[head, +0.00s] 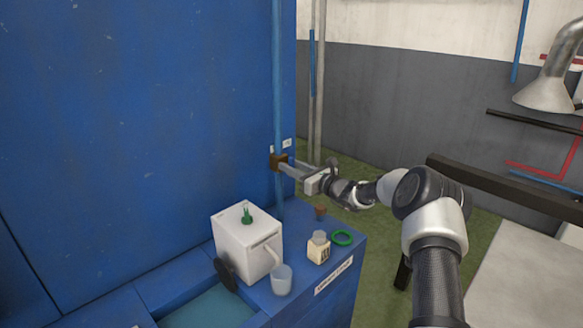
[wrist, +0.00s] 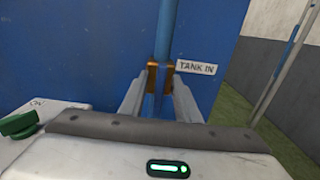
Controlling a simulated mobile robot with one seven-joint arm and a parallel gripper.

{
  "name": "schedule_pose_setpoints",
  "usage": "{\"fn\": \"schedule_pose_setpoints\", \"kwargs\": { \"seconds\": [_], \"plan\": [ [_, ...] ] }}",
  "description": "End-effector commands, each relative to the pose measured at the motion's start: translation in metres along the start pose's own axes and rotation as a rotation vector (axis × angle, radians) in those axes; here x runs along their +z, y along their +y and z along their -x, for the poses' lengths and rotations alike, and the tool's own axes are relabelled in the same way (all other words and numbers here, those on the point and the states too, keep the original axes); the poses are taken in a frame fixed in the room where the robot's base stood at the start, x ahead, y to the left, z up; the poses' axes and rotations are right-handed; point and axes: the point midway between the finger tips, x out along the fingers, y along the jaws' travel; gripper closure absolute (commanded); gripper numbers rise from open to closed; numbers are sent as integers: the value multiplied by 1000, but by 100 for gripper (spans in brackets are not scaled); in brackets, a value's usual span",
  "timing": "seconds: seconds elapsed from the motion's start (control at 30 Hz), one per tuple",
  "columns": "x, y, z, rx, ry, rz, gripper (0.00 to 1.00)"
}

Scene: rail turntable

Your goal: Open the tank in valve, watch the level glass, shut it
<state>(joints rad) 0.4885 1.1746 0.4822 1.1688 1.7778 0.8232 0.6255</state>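The tank in valve (head: 278,161) is a small brass-coloured fitting on a vertical blue pipe (head: 278,95) against the blue wall. In the wrist view the brass fitting (wrist: 152,76) shows beside a "TANK IN" label (wrist: 196,67). My gripper (head: 281,165) is at the valve. In the wrist view its fingers (wrist: 160,90) are apart, one on each side of the blue strip below the fitting. I cannot tell whether they touch the valve. The fingers partly hide it. I cannot make out a level glass.
Below the valve, a white box (head: 240,258) with a green knob (head: 247,215) stands on a blue bench, beside a pale cup (head: 282,280), a small bottle (head: 318,247), a green ring (head: 342,238) and a brown cup (head: 320,212). A water-filled basin (head: 205,310) lies in front.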

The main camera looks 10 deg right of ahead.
Motion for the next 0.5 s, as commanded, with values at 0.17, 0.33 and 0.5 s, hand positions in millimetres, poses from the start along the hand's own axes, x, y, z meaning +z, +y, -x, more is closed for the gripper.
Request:
{"fn": "schedule_pose_setpoints", "kwargs": {
  "seconds": [0.17,0.33,0.5],
  "plan": [
    [0,0,0,0,0,1,71],
    [0,-1,10,-2,1,0,71],
    [0,-2,42,-3,1,-1,71]
  ]
}}
